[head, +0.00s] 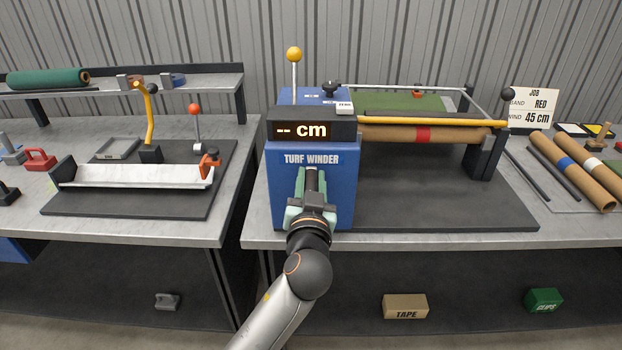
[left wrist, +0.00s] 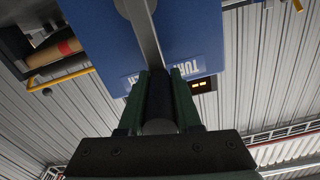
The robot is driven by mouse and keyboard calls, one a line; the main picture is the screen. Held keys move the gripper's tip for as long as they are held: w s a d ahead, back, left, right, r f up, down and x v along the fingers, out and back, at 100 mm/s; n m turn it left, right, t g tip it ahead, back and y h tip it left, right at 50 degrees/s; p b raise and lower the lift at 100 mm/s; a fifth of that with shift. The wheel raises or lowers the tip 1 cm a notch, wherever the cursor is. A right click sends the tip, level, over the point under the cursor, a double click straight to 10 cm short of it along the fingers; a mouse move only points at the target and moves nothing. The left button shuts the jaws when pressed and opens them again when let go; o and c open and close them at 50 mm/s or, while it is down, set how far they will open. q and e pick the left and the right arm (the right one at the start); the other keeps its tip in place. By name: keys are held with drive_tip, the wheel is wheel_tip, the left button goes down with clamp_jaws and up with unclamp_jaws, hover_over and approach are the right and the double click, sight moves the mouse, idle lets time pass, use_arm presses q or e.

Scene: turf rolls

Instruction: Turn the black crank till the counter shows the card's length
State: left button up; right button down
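The blue turf winder (head: 285,190) stands on the right bench. Its counter (head: 314,130) reads "-- cm" in lit characters. The job card (head: 533,107) at the back right reads band RED, wind 45 cm. My left gripper (head: 311,193) is at the winder's front and hides most of the black crank there. In the left wrist view the green fingers of the left gripper (left wrist: 160,100) lie along both sides of the crank's black handle (left wrist: 160,105), closed on it. The grey crank arm (left wrist: 142,35) runs up from the handle. My right gripper is not in view.
A brown roll with a red band (head: 423,134) lies across the winder behind a yellow bar (head: 432,121). Brown rolls with blue (head: 570,165) and white bands (head: 595,160) lie at right. A yellow-knobbed lever (head: 294,70) stands on the winder. The left bench (head: 200,228) holds a white trough (head: 135,175).

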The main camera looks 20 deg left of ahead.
use_arm(q)
clamp_jaws()
idle(0.9)
